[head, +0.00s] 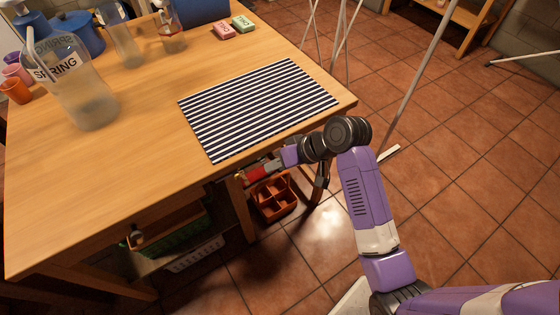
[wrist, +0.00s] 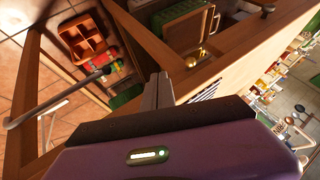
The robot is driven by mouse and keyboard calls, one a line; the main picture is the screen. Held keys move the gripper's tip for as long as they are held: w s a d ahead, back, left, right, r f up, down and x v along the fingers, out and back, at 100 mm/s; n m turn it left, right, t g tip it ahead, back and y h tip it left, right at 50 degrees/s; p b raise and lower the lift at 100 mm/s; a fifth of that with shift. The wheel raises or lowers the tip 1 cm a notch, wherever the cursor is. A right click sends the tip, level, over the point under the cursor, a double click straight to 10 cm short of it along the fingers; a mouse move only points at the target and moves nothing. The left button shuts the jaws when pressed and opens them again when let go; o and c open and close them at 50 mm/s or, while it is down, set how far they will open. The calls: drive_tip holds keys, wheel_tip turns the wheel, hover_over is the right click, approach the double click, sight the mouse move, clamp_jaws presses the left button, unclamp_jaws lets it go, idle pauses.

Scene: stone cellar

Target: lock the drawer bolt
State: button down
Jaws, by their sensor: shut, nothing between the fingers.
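A small brass bolt with a round knob (wrist: 202,53) sits on the wooden front of the table in the wrist view. I cannot tell how far it is slid. My gripper (wrist: 159,80) is shut and empty beside the table edge, a little apart from the bolt. In the head view my gripper (head: 243,179) is at the table's front edge near the right leg, where the bolt is hidden. A round drawer knob (head: 137,238) shows farther left on the table front; a knob also shows at the top of the wrist view (wrist: 268,8).
A striped mat (head: 258,106) lies on the table (head: 160,150) above my gripper. A jug (head: 80,90) and cups stand at the left. Thin pale poles (head: 412,85) stand right. Open tiled floor lies at the right.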

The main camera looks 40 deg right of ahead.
sight(239, 179)
drive_tip(key=w+a+f, duration=0.2)
drive_tip(key=w+a, duration=0.2)
drive_tip(key=a, duration=0.1)
drive_tip(key=shift+f, duration=0.3)
drive_tip(key=shift+a+p, duration=0.1)
drive_tip(key=shift+p, duration=0.2)
drive_tip(key=a, duration=0.1)
drive_tip(key=a+p, duration=0.1)
drive_tip(key=a, duration=0.1)
drive_tip(key=shift+w+r, duration=0.1)
drive_tip(key=shift+w, duration=0.15)
drive_tip(key=shift+a, duration=0.25)
drive_tip(key=shift+d, duration=0.1)
